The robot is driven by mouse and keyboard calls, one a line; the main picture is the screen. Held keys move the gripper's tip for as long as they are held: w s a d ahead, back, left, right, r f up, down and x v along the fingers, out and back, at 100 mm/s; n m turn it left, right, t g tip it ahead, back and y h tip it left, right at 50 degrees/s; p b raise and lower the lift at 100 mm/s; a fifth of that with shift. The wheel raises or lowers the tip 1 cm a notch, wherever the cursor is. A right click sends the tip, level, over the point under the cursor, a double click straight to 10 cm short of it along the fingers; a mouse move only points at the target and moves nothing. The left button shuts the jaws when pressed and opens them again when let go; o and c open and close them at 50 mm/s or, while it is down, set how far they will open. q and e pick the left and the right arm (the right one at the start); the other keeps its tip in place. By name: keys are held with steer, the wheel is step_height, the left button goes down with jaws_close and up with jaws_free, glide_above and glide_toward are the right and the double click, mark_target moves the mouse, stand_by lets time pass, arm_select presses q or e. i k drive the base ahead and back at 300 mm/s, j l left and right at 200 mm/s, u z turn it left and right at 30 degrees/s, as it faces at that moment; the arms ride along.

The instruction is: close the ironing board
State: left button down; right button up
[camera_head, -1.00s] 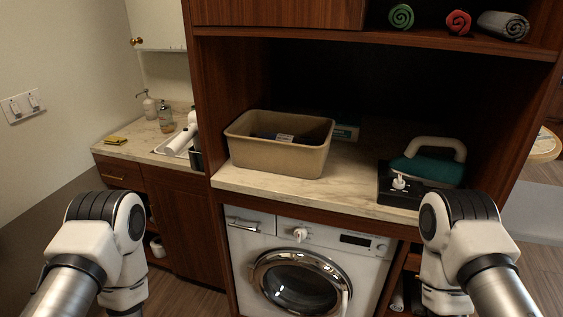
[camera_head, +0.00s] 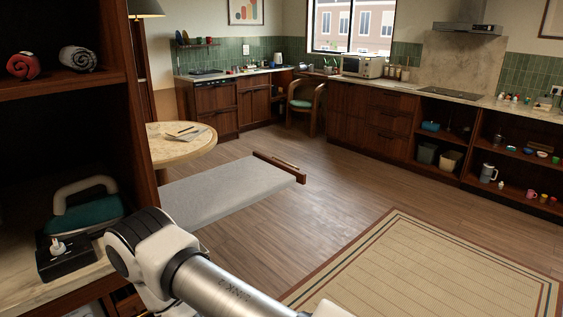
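A long flat grey surface (camera_head: 222,188), which looks like the ironing board, extends level from beside the dark wooden cabinet toward the middle of the room. A brown wooden end piece (camera_head: 280,167) is at its far end. Its near part is hidden by the cabinet and my arm. One of my arms, which looks like the right, crosses the lower left, but its gripper does not show. My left gripper is also out of view. A teal iron (camera_head: 84,213) with a cream handle rests on a black base (camera_head: 70,258) on the counter at left.
A round table (camera_head: 172,150) with papers stands just beyond the grey surface. Open wooden floor (camera_head: 340,180) lies to its right, with a striped rug (camera_head: 430,275) nearer. Kitchen cabinets (camera_head: 370,122) line the back wall and a chair (camera_head: 304,108) stands there. Rolled towels sit on the cabinet shelf (camera_head: 60,85).

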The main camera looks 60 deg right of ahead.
mark_target(212, 193)
steer(key=k+l, duration=0.15)
steer(key=l, duration=0.5)
steer(key=k+l, duration=0.1)
steer(key=l, duration=0.5)
steer(key=k+l, duration=0.15)
steer(key=l, duration=0.5)
steer(key=k+l, duration=0.1)
steer(key=l, duration=0.5)
steer(key=k+l, duration=0.15)
steer(key=l, duration=0.5)
steer(key=k+l, duration=0.1)
steer(key=l, duration=0.5)
steer(key=k+l, duration=0.15)
steer(key=l, duration=0.5)
steer(key=k+l, duration=0.1)
steer(key=l, duration=0.5)
steer(key=z, duration=0.05)
